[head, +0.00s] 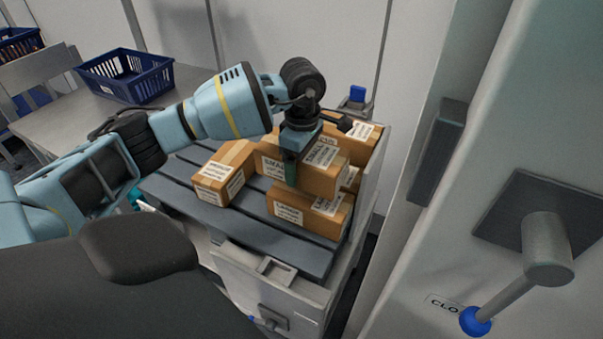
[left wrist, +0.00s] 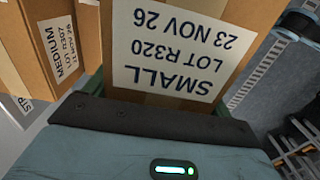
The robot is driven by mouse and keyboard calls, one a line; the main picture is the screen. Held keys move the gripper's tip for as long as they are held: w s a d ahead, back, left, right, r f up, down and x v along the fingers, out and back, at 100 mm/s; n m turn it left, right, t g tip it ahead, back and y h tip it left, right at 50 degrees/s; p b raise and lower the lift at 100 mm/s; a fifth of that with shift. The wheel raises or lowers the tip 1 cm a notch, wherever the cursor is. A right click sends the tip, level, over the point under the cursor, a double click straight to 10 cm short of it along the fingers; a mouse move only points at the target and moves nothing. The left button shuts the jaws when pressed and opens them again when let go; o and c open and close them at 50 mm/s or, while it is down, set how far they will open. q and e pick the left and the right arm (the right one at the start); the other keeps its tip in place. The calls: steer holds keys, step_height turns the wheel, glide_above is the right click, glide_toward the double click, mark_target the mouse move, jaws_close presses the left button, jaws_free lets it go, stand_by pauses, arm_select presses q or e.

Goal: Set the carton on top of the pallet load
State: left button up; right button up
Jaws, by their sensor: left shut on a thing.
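My left gripper (head: 292,172) reaches down from the left and is shut on a brown carton (head: 318,182). In the left wrist view this carton (left wrist: 185,25) fills the top middle, with a white label reading SMALL, LOT R320. The grey slatted pallet (head: 180,184) carries several other cartons. One carton (head: 224,172) sits apart at the left, and another carton (head: 300,214) lies at the front, just below the held one. I cannot tell whether the held carton touches it. A carton marked MEDIUM (left wrist: 50,45) is close beside the held one. My right gripper is out of view.
A pale side panel (head: 366,180) rises along the pallet's right side. A white machine with a blue-knobbed handle (head: 510,295) stands at the right. A blue basket (head: 125,75) sits on the table (head: 60,110) at the back left. Left and front slats are bare.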

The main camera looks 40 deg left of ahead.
arm_select(q)
steer(key=shift+w+d, duration=0.35)
steer(key=shift+w, duration=0.2)
steer(key=shift+f, duration=1.8)
steer(key=shift+f, duration=0.15)
steer(key=o, duration=1.3)
step_height(320, 180, up, 12)
steer(key=shift+r+p, duration=0.15)
steer(key=shift+p, duration=0.25)
